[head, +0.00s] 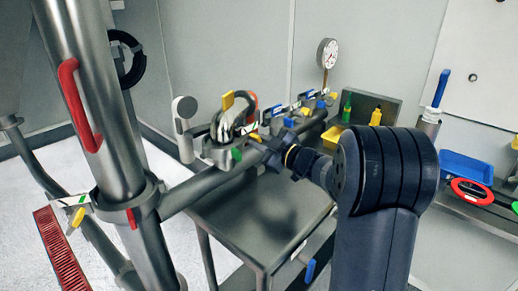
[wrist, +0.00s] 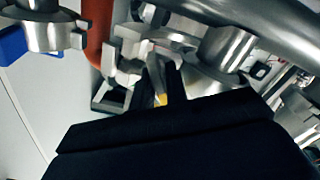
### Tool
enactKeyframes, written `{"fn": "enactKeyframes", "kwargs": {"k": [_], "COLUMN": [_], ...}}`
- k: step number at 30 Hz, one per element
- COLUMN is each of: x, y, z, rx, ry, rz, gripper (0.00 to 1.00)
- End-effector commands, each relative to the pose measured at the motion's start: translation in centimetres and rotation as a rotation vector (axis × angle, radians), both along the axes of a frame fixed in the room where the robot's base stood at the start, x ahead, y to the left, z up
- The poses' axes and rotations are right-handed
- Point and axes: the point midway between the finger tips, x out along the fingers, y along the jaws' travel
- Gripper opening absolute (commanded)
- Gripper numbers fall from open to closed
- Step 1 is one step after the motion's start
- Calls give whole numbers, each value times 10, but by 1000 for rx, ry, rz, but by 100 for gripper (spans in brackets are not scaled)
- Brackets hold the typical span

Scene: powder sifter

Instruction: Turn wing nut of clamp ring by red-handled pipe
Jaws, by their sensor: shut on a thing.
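The thick steel pipe with a red handle (head: 80,105) stands upright at the left of the head view. A clamp ring (head: 140,200) sits around it low down. My gripper (head: 262,138) is away to the right of that pipe, by a clamped fitting (head: 222,152) on the horizontal pipe. It is shut on a small yellow wing nut (head: 255,137). In the wrist view my fingers (wrist: 165,80) point up into the metal fittings. A bit of the yellow wing nut (wrist: 161,99) shows between them, and the rest is hidden by the fingers.
A grey table (head: 250,215) stands under the horizontal pipe. A pressure gauge (head: 327,55), a tray with green and yellow bottles (head: 377,115) and a blue bin (head: 465,167) are farther right. Metal fittings and an orange-red tube (wrist: 98,45) crowd my fingers in the wrist view.

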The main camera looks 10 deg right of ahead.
Motion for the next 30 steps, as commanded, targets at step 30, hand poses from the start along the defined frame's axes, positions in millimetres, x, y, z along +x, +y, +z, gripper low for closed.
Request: {"fn": "enactKeyframes", "kwargs": {"k": [30], "x": [0], "y": [0], "z": [0], "rx": [-114], "ry": [-82], "rz": [1], "gripper": [27]}}
